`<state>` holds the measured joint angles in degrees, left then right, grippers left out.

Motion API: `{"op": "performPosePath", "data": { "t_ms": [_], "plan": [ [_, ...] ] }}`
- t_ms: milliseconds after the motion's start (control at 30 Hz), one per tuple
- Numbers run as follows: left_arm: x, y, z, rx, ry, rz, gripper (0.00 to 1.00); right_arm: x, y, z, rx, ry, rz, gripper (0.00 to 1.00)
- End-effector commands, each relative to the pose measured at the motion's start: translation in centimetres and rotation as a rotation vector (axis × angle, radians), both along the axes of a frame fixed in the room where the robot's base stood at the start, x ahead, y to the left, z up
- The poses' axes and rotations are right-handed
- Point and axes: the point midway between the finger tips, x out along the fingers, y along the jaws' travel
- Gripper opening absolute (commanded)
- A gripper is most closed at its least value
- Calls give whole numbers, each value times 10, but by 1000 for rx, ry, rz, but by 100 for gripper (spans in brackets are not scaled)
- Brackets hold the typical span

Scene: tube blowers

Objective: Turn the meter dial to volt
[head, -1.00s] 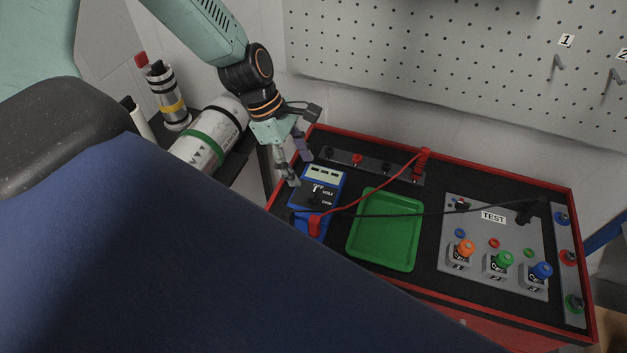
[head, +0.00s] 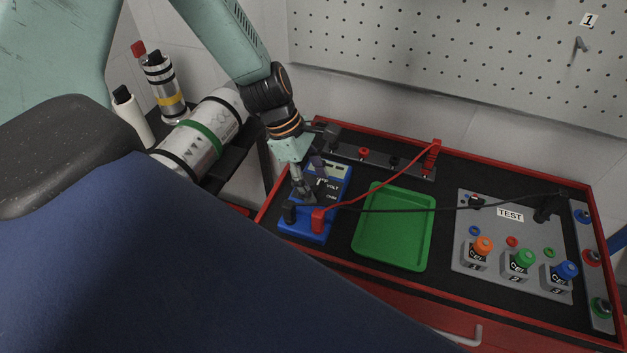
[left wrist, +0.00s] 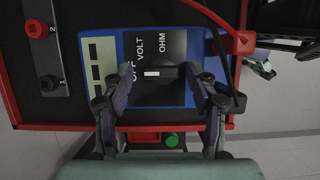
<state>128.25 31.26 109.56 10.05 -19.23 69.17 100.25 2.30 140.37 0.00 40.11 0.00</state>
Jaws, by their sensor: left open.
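The blue meter (head: 312,226) lies at the left end of the red-edged bench, and it also shows in the left wrist view (left wrist: 187,42). Its black dial (left wrist: 172,82) has a white mark that points toward the OFF label, with VOLT and OHM further round. My left gripper (head: 303,191) is over the meter. In the left wrist view my left gripper (left wrist: 166,80) is open, with one finger on each side of the dial. I cannot tell whether the fingers touch it. A teal and dark part at the right edge may be my right gripper (left wrist: 262,66).
A red plug (head: 318,220) and a black plug (head: 289,212) sit in the meter's near end, with leads running right. A green tray (head: 393,227) lies beside the meter. A TEST panel (head: 486,214) with coloured knobs stands at the right. A socket strip (head: 378,160) is behind.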

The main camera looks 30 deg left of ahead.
Motion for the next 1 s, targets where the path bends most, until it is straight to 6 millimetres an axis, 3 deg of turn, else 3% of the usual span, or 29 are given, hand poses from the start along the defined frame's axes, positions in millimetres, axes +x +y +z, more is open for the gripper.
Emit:
{"op": "performPosePath", "data": {
  "t_ms": [100, 733, 1000],
  "plan": [
    [0, 0, 1, 0, 0, 0, 58, 0, 0, 1, 0, 0, 0, 40],
    [0, 0, 0, 1, 1, -1, 5, 0, 0, 0, 0, 0, 0, 40],
    [-1, 0, 0, -1, 2, -31, 4, 0, 0, 1, 0, 0, 0, 40]
  ]
}}
